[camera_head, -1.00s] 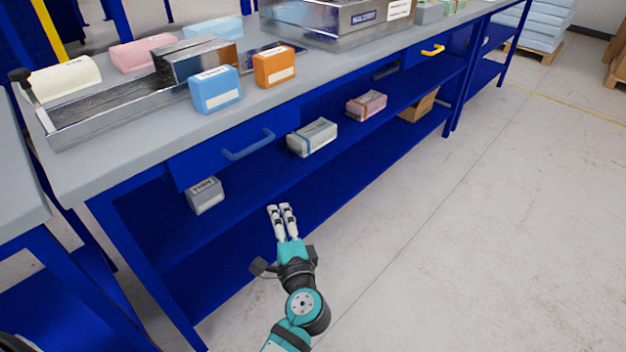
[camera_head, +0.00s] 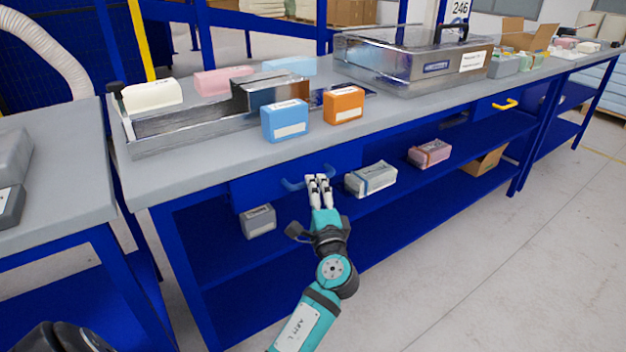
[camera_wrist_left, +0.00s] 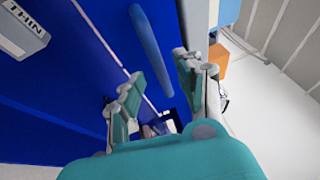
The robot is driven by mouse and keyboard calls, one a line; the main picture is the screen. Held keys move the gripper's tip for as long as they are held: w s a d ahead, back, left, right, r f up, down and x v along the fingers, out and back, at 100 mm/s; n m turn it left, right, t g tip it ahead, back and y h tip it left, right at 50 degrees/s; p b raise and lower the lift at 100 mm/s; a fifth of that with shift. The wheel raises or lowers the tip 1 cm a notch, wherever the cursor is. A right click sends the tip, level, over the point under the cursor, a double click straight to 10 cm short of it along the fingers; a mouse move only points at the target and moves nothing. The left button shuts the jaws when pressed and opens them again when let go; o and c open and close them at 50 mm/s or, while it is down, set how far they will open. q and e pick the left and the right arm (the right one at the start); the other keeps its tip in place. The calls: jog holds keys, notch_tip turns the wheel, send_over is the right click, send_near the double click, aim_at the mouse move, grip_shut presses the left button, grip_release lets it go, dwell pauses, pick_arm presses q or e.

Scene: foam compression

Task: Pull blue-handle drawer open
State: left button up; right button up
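The blue-handle drawer (camera_head: 250,190) is under the worktop and looks shut. Its curved blue handle (camera_head: 291,185) sticks out from the front. My left gripper (camera_head: 318,177) is at the handle and covers its middle in the head view. In the left wrist view the handle (camera_wrist_left: 151,50) runs between the two separated fingers of my gripper (camera_wrist_left: 157,78). The fingers are open and I see no grip on the handle. Whether a finger touches it I cannot tell. My right gripper is not in view.
On the worktop (camera_head: 190,172) stand a blue box (camera_head: 284,122), an orange box (camera_head: 343,106) and a metal tray (camera_head: 170,135). A grey box (camera_head: 258,221) and a grey-green pack (camera_head: 370,179) lie on the shelf below. A yellow handle (camera_head: 505,104) is farther right. Open floor is at right.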

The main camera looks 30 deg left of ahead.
pick_arm(q)
jog(key=shift+x, duration=1.7)
grip_shut()
